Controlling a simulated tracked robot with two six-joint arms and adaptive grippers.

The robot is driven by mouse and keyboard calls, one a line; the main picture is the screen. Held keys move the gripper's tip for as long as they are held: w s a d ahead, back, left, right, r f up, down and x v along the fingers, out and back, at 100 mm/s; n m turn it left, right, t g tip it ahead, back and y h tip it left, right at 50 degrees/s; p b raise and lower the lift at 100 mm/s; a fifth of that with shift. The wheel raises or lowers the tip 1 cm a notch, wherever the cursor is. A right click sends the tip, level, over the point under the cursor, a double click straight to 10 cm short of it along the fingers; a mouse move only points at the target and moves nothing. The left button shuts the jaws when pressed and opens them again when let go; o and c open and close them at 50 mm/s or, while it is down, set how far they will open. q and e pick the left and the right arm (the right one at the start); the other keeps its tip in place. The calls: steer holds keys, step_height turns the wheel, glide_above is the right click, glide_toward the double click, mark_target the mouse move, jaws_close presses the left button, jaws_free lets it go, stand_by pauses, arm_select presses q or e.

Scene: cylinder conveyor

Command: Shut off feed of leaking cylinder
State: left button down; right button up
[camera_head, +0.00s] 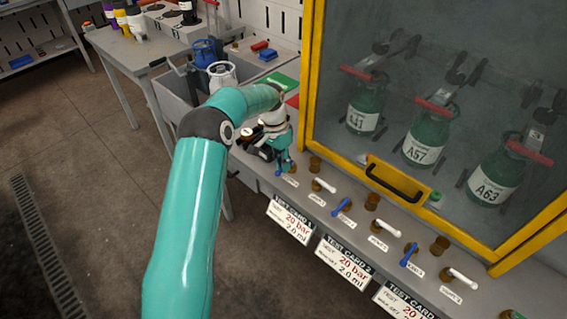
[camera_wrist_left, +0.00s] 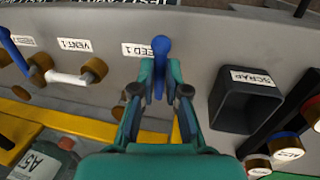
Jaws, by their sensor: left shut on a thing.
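My left gripper (camera_head: 277,163) is at the far left end of the row of levers on the bench front. In the left wrist view its fingers (camera_wrist_left: 160,88) are shut on a blue lever (camera_wrist_left: 160,52), beside a label ending in "EED 1". The lever's lower end is hidden between the fingers. Three green cylinders with red handles stand behind the cabinet glass: the left one (camera_head: 363,108), the middle one marked A57 (camera_head: 425,137) and the right one marked A63 (camera_head: 496,172). I cannot tell which one leaks. My right gripper is not in view.
A white vent lever (camera_head: 324,185), a blue lever (camera_head: 341,207) and others line the bench front. The yellow-framed cabinet door (camera_head: 395,178) is closed. A dark scrap bin (camera_wrist_left: 235,105) is right of my gripper in the left wrist view. Test cards (camera_head: 290,220) hang below.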

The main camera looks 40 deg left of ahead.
arm_select(q)
steer(key=shift+w+a+r, duration=0.1)
steer(key=shift+r, duration=0.05)
steer(key=c, duration=1.2)
jaws_free()
step_height(320, 180, up, 12)
steer(key=a, duration=0.2)
steer(key=shift+f, duration=0.25)
